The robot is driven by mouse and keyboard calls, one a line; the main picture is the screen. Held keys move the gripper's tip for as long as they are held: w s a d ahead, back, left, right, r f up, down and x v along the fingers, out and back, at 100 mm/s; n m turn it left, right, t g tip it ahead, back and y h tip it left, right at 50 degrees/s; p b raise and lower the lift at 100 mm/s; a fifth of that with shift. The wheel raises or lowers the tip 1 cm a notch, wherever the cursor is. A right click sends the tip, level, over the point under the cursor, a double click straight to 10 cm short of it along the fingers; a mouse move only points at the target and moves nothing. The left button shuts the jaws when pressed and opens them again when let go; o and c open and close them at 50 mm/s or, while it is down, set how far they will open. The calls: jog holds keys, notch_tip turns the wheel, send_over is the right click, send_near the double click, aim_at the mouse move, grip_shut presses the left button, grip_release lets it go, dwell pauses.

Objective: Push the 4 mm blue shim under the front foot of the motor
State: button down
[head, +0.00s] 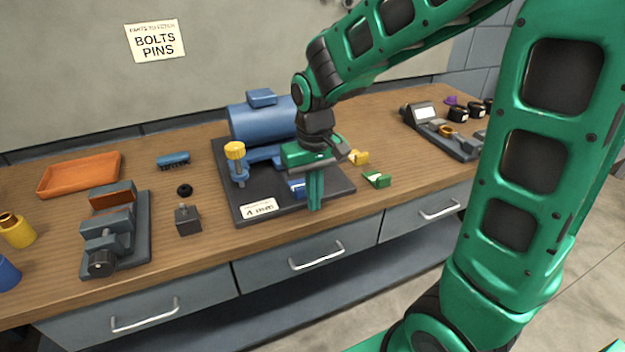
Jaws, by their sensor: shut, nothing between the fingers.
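The blue motor (262,122) lies on its side on a dark base plate (340,187), with its blue foot structure below it. The blue shim (297,187) lies on the plate in front of the motor, partly hidden by my fingers. My gripper (315,206) points down at the plate's front part, just right of the shim. Its fingers are shut with nothing between them. I cannot tell whether they touch the shim. The front foot is largely hidden behind my gripper. A card reading "4 mm" (258,208) lies at the plate's front left.
A yellow-knobbed post (236,152) stands at the plate's left. Yellow (358,157) and green (377,180) pieces lie at the right. A vise (112,235), a dark block (187,219) and an orange tray (78,175) stand left. The bench's front right is clear.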

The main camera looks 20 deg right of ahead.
aim_at(293, 179)
jog(key=w, duration=0.1)
jog(key=w+f, duration=0.1)
jog(key=w, duration=0.1)
jog(key=shift+w, duration=0.45)
jog(key=shift+w, duration=0.1)
jog(key=w, duration=1)
jog(key=shift+s, duration=0.15)
